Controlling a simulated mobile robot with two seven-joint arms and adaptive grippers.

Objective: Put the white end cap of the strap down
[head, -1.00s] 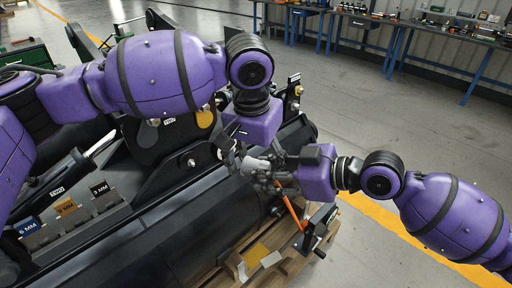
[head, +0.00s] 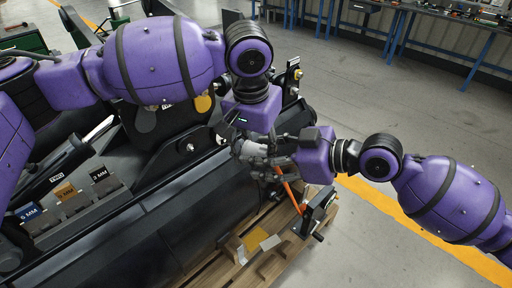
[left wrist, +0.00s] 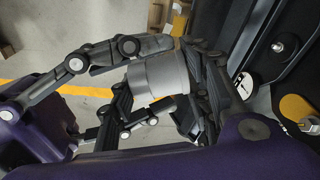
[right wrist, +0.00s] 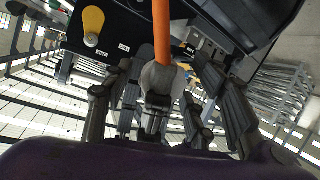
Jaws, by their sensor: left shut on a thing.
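The white end cap of the strap shows as a pale grey-white cylinder (left wrist: 158,78) between the fingers of my left gripper (left wrist: 165,95) in the left wrist view. My left gripper (head: 250,148) is shut on it, above the dark machine body. The orange strap (head: 289,193) hangs down from the grippers, and in the right wrist view the strap (right wrist: 161,30) runs to a pale rounded end (right wrist: 163,80). My right gripper (right wrist: 168,105) has its fingers apart on either side of that end. In the head view the right gripper (head: 272,162) is close beside the left, and the fingers partly hide the cap.
A black bracket with a handle (head: 318,210) stands at the right end of the machine. A wooden pallet (head: 285,255) below carries yellow and grey plates (head: 256,240). Labelled shims (head: 68,196) sit at left. Workbenches (head: 400,15) stand far back; the floor at right is clear.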

